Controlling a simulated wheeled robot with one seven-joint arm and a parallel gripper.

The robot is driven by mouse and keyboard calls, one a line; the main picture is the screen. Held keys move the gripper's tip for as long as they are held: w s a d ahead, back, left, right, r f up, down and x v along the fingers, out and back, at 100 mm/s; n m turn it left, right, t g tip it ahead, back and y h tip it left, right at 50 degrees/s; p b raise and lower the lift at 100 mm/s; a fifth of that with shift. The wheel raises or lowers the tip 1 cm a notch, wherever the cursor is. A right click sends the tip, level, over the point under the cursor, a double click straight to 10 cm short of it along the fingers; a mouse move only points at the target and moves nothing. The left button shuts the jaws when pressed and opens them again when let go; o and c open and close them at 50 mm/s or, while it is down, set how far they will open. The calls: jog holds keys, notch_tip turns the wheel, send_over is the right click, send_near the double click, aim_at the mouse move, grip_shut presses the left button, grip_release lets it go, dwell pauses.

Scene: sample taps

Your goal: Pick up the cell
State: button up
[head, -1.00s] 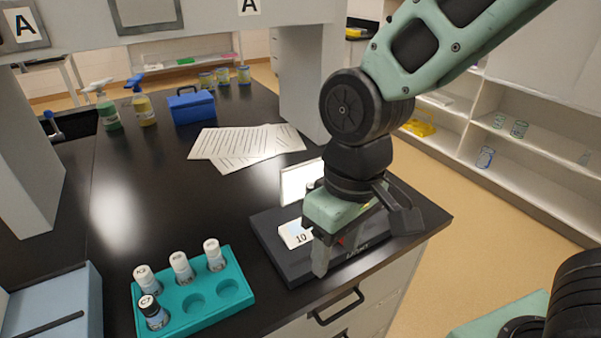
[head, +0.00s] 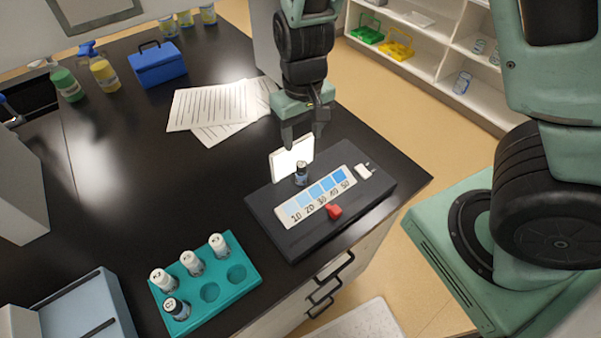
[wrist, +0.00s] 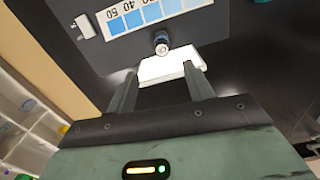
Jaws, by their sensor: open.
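The cell, a small dark-capped vial (head: 301,177), stands upright on the black board (head: 270,227), between the white panel (head: 281,163) and the blue colour scale (head: 315,196). It also shows in the wrist view (wrist: 161,45), just beyond my fingertips and roughly midway between them. My gripper (head: 304,138) is open and empty, above and behind the white panel. In the wrist view my two fingers (wrist: 160,76) lie either side of the white panel (wrist: 165,69), with the cell apart from them. The cell's lower part is partly hidden in the wrist view.
A red slider (head: 334,212) and a small white block (head: 364,171) are on the board. A teal rack (head: 240,287) with several capped vials stands at front left. Paper sheets (head: 205,105), a blue box (head: 158,66) and bottles lie farther back. The black counter between is clear.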

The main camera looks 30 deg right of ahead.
aim_at(301, 164)
notch_tip(301, 164, down, 5)
jog(key=shift+s+a+f+p, duration=0.1)
jog(key=shift+f+p, duration=0.15)
jog(key=shift+f, duration=1.1)
jog(key=shift+s+a+f+p, duration=0.1)
jog(key=shift+f+p, duration=0.15)
jog(key=shift+f, duration=1.1)
jog(key=c, duration=1)
jog(key=shift+r, duration=0.1)
